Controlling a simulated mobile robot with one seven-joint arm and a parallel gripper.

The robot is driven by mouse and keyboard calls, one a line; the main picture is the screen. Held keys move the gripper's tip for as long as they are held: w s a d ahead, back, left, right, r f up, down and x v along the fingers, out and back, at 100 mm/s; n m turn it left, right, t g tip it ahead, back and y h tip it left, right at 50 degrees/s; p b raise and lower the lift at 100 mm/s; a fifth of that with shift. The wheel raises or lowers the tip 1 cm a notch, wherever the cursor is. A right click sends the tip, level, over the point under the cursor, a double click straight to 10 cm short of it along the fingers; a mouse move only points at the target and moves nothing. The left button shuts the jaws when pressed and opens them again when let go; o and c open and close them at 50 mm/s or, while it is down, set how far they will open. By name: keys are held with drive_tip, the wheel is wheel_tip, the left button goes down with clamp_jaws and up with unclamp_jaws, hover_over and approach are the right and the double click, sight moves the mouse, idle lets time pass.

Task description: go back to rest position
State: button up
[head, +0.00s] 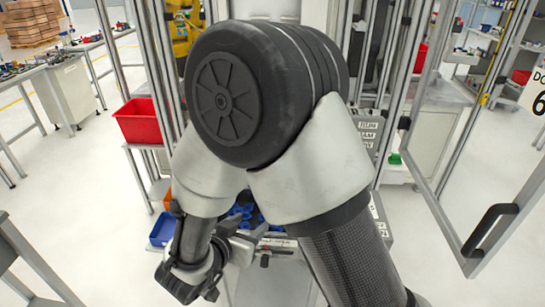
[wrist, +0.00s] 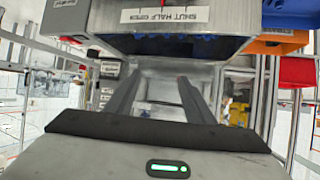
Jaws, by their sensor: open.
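My gripper (wrist: 160,85) shows in the wrist view with its two dark fingers apart and nothing visible between them. Its tips point toward a grey front below a unit with a label reading "SHUT HALF OPEN" (wrist: 166,14). I cannot tell whether the tips touch anything. In the head view my bent arm fills the middle, and the wrist end hangs at lower left.
A red bin (head: 138,120) stands on a rack left of my arm, with a blue bin (head: 161,229) lower down. A glass door with a black handle (head: 489,229) stands open at right. A workbench (head: 68,75) is at far left.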

drive_tip(key=w+a+r+y, duration=0.2)
drive_tip(key=w+r+y, duration=0.25)
drive_tip(key=r, duration=0.35)
drive_tip(key=s+d+r+n+g+y, duration=0.1)
drive_tip(key=d+r+n+g+y, duration=0.2)
drive_tip(key=r, duration=0.7)
drive_tip(key=s+d+r+g+h, duration=0.1)
drive_tip(key=s+d, duration=0.8)
drive_tip(key=d, duration=0.1)
drive_tip(key=s+d+r+g+h+p, duration=0.1)
drive_tip(key=s+d+r+g+h, duration=0.1)
drive_tip(key=s+d, duration=0.7)
drive_tip(key=d, duration=0.2)
drive_tip(key=shift+s+d+r+n, duration=0.3)
drive_tip(key=shift+s+n, duration=0.1)
drive_tip(key=shift+a+h, duration=0.1)
drive_tip(key=shift+h, duration=0.15)
